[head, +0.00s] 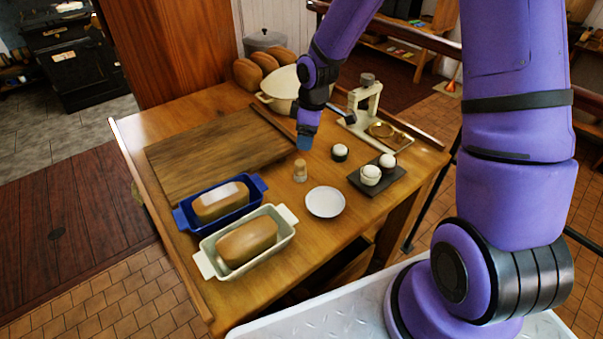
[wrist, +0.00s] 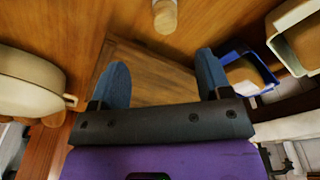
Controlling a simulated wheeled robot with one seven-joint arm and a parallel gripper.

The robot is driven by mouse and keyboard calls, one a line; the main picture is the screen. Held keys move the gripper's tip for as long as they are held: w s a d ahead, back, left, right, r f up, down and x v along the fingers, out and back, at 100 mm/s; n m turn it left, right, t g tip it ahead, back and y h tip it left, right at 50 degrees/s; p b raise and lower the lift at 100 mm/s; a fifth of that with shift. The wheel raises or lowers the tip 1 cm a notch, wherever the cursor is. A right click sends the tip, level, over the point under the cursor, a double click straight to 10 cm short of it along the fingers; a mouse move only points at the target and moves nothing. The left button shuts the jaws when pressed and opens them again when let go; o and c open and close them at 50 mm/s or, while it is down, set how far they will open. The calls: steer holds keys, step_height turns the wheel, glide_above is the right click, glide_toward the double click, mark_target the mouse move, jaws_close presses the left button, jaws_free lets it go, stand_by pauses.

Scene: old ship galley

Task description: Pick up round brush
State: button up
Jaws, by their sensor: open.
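The round brush (head: 300,171), a small, light wooden upright piece, stands on the wooden table just in front of the cutting board's right end. In the wrist view the brush (wrist: 165,15) shows at the top edge, partly cut off. My gripper (head: 304,142) is above and slightly behind the brush, pointing down, apart from it. In the wrist view my gripper (wrist: 162,65) has its two blue fingers spread wide with nothing between them.
The cutting board (head: 225,150) lies left. Blue (head: 253,190) and white (head: 204,262) loaf pans hold loaves. A white bowl (head: 325,202), a dark tray (head: 388,184) with round white-topped items, a scale (head: 372,107) and a large pot (head: 283,88) stand nearby.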

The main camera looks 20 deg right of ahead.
mark_target(299, 170)
steer(key=f, duration=0.3)
steer(key=shift+w+a+n+y, duration=0.15)
steer(key=shift+a+n+y, duration=0.15)
steer(key=shift+a, duration=0.1)
steer(key=f, duration=0.5)
steer(key=shift+w+a+f, duration=0.15)
steer(key=shift+a+f, duration=0.05)
steer(key=shift+a, duration=0.1)
steer(key=shift+a+f, duration=0.2)
steer(key=shift+f, duration=2.4)
steer(key=c, duration=1.1)
steer(key=shift+o, duration=0.2)
steer(key=shift+r, duration=0.15)
step_height(299, 170, up, 10)
steer(key=shift+f, duration=0.1)
